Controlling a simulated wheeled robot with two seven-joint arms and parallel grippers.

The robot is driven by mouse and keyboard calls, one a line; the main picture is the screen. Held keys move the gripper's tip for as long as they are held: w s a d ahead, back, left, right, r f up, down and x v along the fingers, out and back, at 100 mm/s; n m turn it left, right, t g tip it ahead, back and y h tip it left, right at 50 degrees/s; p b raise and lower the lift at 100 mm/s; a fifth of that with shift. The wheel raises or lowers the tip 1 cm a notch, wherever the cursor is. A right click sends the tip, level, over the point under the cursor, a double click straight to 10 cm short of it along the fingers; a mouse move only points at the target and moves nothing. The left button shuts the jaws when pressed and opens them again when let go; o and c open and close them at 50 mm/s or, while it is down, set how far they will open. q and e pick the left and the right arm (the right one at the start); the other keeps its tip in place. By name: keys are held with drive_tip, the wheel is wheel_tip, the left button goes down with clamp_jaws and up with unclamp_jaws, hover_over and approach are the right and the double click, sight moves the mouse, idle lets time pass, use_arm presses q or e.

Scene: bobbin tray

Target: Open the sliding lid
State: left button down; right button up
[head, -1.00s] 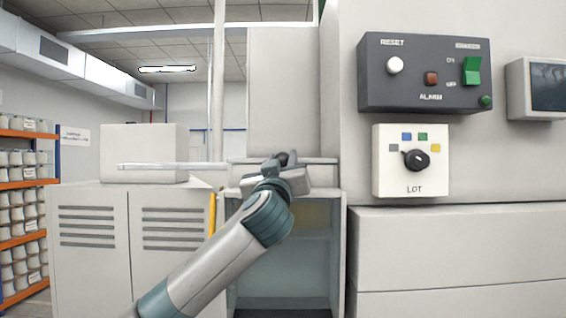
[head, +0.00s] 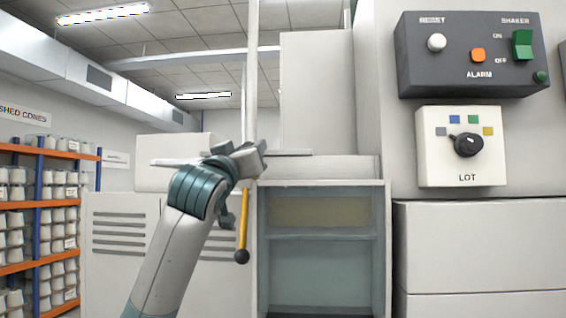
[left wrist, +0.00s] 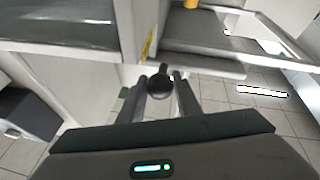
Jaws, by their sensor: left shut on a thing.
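My left gripper (head: 258,158) is at the left end of the open-fronted cabinet (head: 384,250), level with its top. In the left wrist view its fingers (left wrist: 160,96) are shut on a dark round knob (left wrist: 160,85); the gripper hides this knob in the head view. A thin pale plate (head: 292,153), which seems to be the sliding lid, lies along the cabinet top behind the gripper. My right gripper is not in view.
A yellow lever (head: 243,222) with a black ball hangs just below my left gripper. A white box (head: 170,145) stands on the louvred cabinet at left. The control box (head: 460,85) and LOT panel (head: 460,175) are on the right. Shelves of cones (head: 40,190) stand far left.

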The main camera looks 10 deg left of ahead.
use_arm(q)
drive_tip(key=a+b, duration=0.1)
drive_tip(key=a, duration=0.9)
drive_tip(key=shift+a, duration=0.2)
drive_tip(key=c, duration=1.3)
unclamp_jaws()
drive_tip(key=shift+s, duration=0.1)
